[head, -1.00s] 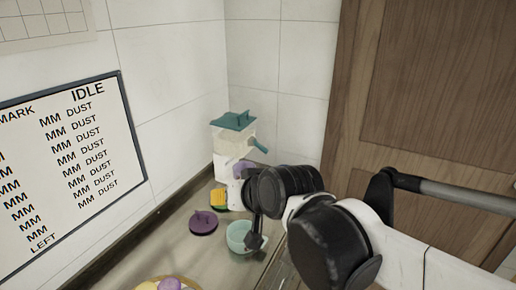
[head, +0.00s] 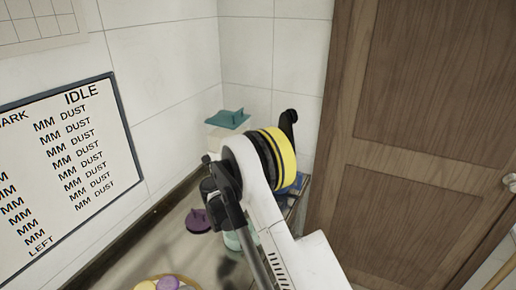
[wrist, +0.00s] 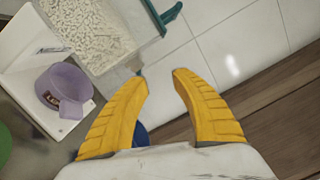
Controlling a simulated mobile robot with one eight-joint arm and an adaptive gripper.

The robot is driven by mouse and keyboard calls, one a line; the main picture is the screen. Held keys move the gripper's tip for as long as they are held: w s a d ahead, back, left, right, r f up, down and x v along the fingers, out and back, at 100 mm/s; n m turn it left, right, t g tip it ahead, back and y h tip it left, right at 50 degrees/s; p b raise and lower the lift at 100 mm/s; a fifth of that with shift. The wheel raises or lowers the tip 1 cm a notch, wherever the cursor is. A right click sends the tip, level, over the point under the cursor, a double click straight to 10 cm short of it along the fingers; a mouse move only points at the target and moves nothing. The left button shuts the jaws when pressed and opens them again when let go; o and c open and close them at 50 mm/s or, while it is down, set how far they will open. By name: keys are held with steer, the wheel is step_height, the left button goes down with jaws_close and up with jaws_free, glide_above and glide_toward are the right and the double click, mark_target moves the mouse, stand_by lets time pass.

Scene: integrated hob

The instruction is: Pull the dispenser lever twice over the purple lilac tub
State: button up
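The dispenser shows in the wrist view as a clear hopper (wrist: 95,30) full of pale pellets, with a teal lid edge and a white base (wrist: 25,50). In the head view my arm hides most of it below its teal lid (head: 228,119). The purple lilac tub (wrist: 66,82), with a dark label, is at the white base below the hopper. My gripper (wrist: 162,73) has its yellow fingers spread apart, with nothing seen between the tips. It is beside the dispenser, to the right of the tub. The lever is not clearly seen; a small bluish bit shows near the left fingertip.
A purple lid-like piece (head: 199,221) lies on the counter. A mint cup (head: 233,240) is partly hidden by my arm. A basket (head: 160,279) with round items is at the front. A tiled wall and wooden door (head: 425,130) close off the back and right.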

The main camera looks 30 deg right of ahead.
step_height(320, 180, down, 7)
steer(key=s+d+m+g+h, duration=0.1)
steer(key=d+m+g, duration=0.1)
steer(key=m, duration=0.1)
steer(key=b+x, duration=0.3)
steer(key=x, duration=0.6)
steer(key=shift+s+d+r, duration=0.1)
steer(key=shift+d, duration=0.2)
steer(key=shift+w+d+r, duration=0.1)
steer(key=shift+w+d, duration=0.2)
steer(key=shift+d, duration=0.05)
steer(key=shift+c, duration=0.2)
jaws_close()
